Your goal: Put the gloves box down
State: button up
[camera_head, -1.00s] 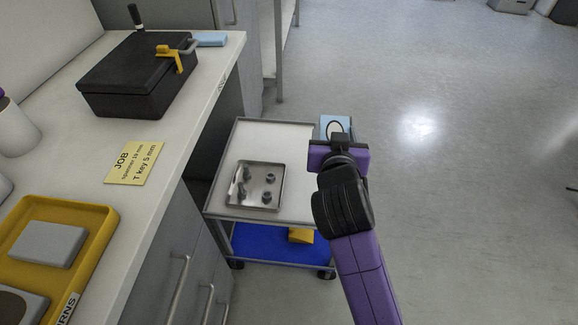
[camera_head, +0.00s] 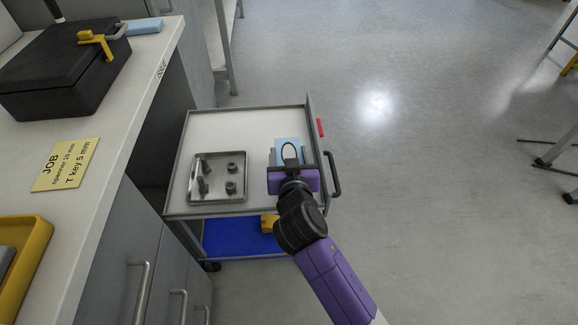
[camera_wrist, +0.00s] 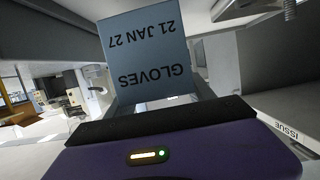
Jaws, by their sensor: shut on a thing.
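In the head view the box appears over the right part of the cart top (camera_head: 250,125). I cannot tell whether it touches the surface. My gripper hides its near part.
A metal tray (camera_head: 218,199) with several metal parts lies on the cart's left side. The cart has a raised rim and a dark handle (camera_head: 333,175) at right. The counter (camera_head: 110,165) with a black case (camera_head: 65,70) stands at left. The cart's back middle is clear.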

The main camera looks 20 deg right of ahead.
jog(key=shift+f+b, duration=0.6)
jog(key=shift+f, duration=1.3)
jog(key=shift+f, duration=0.1)
jog(key=o, duration=1.4)
